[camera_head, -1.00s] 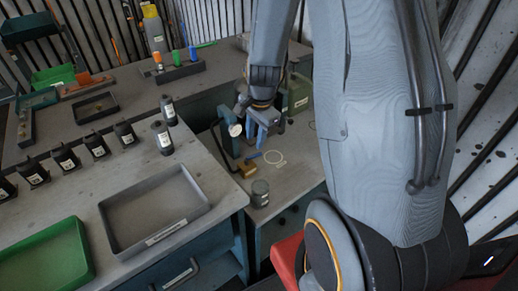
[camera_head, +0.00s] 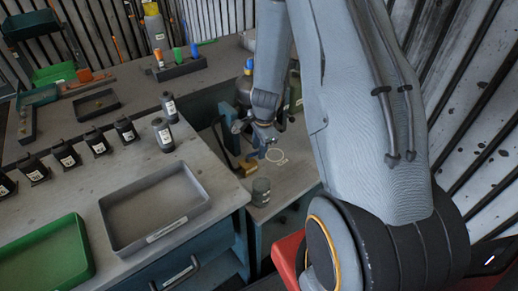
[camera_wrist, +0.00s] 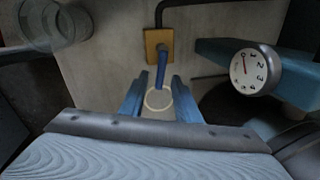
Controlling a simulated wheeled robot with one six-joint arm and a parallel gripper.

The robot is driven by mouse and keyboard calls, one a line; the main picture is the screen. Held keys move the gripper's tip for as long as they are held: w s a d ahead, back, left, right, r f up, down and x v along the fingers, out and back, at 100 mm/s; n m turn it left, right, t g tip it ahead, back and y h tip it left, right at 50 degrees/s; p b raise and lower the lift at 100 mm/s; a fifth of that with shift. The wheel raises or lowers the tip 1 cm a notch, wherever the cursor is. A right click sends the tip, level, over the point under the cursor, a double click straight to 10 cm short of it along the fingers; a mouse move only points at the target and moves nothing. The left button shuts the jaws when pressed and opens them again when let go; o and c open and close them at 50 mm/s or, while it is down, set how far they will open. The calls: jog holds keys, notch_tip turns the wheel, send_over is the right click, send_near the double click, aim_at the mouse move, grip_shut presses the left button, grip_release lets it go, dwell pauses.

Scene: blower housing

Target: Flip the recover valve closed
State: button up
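The valve shows in the wrist view as a brass-coloured block (camera_wrist: 158,45) on a dark pipe, with a blue lever (camera_wrist: 161,69) pointing from it toward my gripper. In the head view the block (camera_head: 249,164) sits low beside the bench edge. My gripper (camera_wrist: 160,82) is open, its two blue fingers apart. In the wrist view the lever's free end lies between the fingertips, with gaps on both sides; I cannot tell whether they are at the same depth. In the head view my gripper (camera_head: 266,141) is just above and right of the block, partly hiding the area.
A white-faced gauge (camera_wrist: 248,70) stands right of the valve in the wrist view. A glass jar (camera_head: 261,191) stands on the lower surface, near a pale ring (camera_head: 275,156). A grey tray (camera_head: 153,208) and dark bottles (camera_head: 162,135) occupy the bench at left.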

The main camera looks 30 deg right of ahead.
grip_shut()
jog(key=b, duration=0.1)
jog(key=n+b, duration=0.1)
jog(key=shift+w+f+b, duration=0.15)
jog(key=shift+w+b, duration=0.15)
jog(key=shift+w, duration=0.05)
jog(key=shift+w+n+b, duration=0.1)
jog(key=shift+n+b, duration=0.45)
jog(key=shift+n, duration=0.15)
grip_release()
jog(key=shift+r, duration=0.25)
notch_tip(320, 180, up, 8)
jog(key=s, duration=0.1)
jog(key=shift+s+d+f, duration=0.15)
jog(key=shift+s+f, duration=0.1)
